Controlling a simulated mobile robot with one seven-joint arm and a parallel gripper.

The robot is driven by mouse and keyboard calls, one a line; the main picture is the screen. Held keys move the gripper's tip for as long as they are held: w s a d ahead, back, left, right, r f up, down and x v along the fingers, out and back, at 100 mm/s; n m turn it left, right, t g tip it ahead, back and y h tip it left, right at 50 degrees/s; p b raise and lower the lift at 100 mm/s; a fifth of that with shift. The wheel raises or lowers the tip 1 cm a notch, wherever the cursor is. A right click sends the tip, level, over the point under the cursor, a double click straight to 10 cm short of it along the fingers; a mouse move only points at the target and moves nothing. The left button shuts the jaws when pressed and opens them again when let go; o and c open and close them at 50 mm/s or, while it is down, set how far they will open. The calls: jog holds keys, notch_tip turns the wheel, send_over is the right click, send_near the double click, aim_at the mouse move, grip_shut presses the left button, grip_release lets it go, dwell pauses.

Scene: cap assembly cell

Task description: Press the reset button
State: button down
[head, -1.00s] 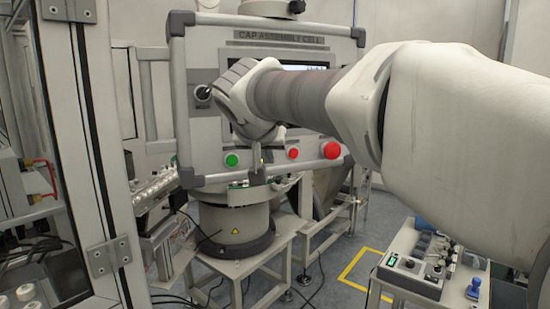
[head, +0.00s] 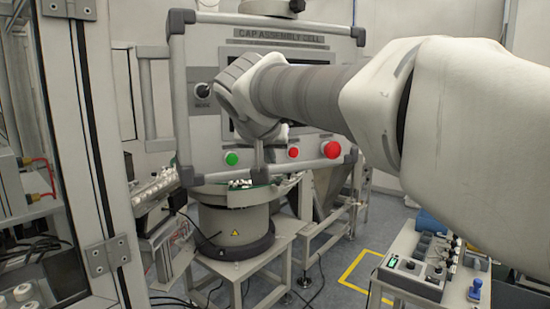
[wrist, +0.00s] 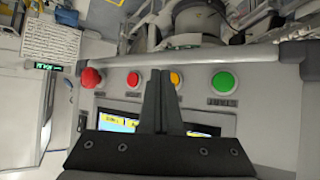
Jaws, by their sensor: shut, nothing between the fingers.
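The control panel (head: 205,135) carries a row of buttons along its lower edge. In the wrist view, where the panel appears upside down, an amber button (wrist: 176,78) sits between a red button (wrist: 133,80) and a green button (wrist: 224,82). A larger red mushroom button (wrist: 91,77) is at the far left. I cannot read which label says reset. My gripper (wrist: 160,73) is shut and empty, its tips appearing just left of the amber button. Contact cannot be judged. In the head view my gripper hides the amber button, between the green (head: 232,159) and red (head: 293,153) buttons.
A key switch (head: 203,91) is at the panel's left. The panel's tubular lower rail (wrist: 205,57) runs close to the buttons. A round feeder (head: 235,225) stands below on a table. A framed door (head: 85,150) is at left, a small bench (head: 405,278) at right.

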jog(key=s+b, duration=0.1)
jog(key=s+d+b, duration=0.1)
jog(key=s, duration=0.1)
jog(key=s+d+b, duration=0.1)
jog(key=s, duration=0.1)
jog(key=shift+s+d, duration=0.15)
jog(key=shift+d, duration=0.1)
dwell(0.5)
jog(key=s+d+f+g, duration=0.1)
jog(key=s+d+f, duration=0.3)
jog(key=s+f, duration=0.3)
jog(key=s+d+f+g, duration=0.2)
jog(key=s+d+f, duration=0.3)
jog(key=s+f, duration=0.2)
jog(key=s+d+f+n+g+y, duration=0.1)
jog(key=s+d+f, duration=0.3)
jog(key=s+f, duration=0.4)
notch_tip(320, 180, down, 2)
jog(key=shift+d+f+g, duration=0.2)
jog(key=shift+f+g, duration=0.05)
jog(key=shift+g, duration=0.35)
